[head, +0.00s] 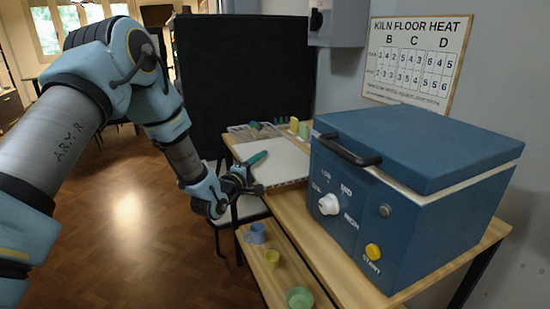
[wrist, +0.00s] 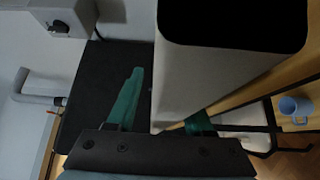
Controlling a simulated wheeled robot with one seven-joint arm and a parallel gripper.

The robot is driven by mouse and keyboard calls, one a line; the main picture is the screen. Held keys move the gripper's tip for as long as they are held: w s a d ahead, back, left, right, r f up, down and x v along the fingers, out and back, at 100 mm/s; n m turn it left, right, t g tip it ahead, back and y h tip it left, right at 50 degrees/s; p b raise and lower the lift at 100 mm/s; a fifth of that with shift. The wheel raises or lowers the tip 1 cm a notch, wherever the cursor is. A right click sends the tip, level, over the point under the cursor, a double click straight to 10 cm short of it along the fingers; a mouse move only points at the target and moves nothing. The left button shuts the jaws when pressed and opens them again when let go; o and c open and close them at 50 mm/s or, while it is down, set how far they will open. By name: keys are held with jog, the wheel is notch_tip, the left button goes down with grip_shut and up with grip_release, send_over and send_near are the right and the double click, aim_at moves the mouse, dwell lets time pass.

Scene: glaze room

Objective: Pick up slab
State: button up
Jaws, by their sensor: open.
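A flat white slab (head: 287,162) lies on the wooden table beyond the kiln in the head view. My gripper (head: 258,172) is at the slab's left edge, with its upper teal finger showing over the white surface. In the wrist view, a pale block with a black face, which appears to be the slab (wrist: 185,85), reaches in from the top. My open gripper (wrist: 165,112) has its left finger clear of the block; the right finger is partly hidden behind it. I cannot tell whether either finger touches it.
A blue kiln (head: 400,190) fills the right of the table. Small pots (head: 295,125) stand behind the slab. The floor at left is clear.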

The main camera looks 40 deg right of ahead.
jog(key=shift+c, duration=0.2)
grip_shut()
dwell(1.1)
